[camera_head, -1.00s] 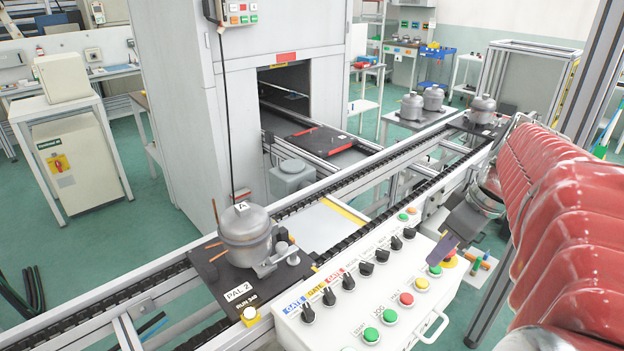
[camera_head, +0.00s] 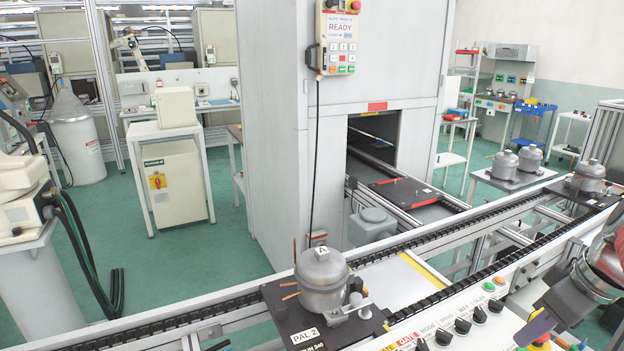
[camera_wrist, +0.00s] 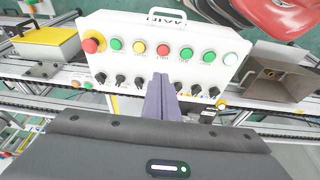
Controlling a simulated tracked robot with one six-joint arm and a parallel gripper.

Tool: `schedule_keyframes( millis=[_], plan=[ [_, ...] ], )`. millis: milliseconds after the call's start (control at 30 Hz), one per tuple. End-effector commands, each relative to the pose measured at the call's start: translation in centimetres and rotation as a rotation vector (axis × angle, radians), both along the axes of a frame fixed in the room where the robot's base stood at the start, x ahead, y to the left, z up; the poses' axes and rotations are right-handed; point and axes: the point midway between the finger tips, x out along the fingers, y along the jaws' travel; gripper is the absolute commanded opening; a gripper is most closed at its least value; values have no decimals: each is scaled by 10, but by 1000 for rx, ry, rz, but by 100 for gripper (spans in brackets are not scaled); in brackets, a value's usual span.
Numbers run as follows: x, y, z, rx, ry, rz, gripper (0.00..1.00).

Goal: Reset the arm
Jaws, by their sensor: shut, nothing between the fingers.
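My gripper (camera_head: 536,328) is at the lower right of the head view, above the white control panel (camera_head: 508,331). Its purple-grey fingers are together with nothing between them. In the wrist view the shut fingers (camera_wrist: 161,88) lie in front of the panel (camera_wrist: 140,28), which carries a row of coloured buttons and a row of black knobs. The fingers appear apart from the panel, though the exact gap cannot be told. Only the end of my arm shows at the right edge of the head view.
A grey compressor marked A (camera_head: 322,281) sits on the black PAL 2 pallet (camera_head: 279,297) on the conveyor (camera_head: 226,303). A tall grey cabinet (camera_head: 272,130) with an opening stands behind. Another compressor (camera_head: 589,176) is further along the conveyor. A brown open-sided box (camera_wrist: 272,78) is right in the wrist view.

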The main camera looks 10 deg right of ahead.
Motion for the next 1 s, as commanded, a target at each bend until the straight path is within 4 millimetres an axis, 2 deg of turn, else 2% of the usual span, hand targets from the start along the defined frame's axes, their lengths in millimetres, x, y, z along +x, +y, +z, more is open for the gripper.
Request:
schedule_keyframes(
  millis=[167,300,367,700,1000],
  plan=[
    [20,23,9,13,-15,-87,0],
    [39,50,17,36,-36,-188,0],
    [42,64,17,40,-40,-216,0],
    [30,144,-4,16,-64,-266,0],
    [9,202,-27,18,-120,-290,0]
  ],
)
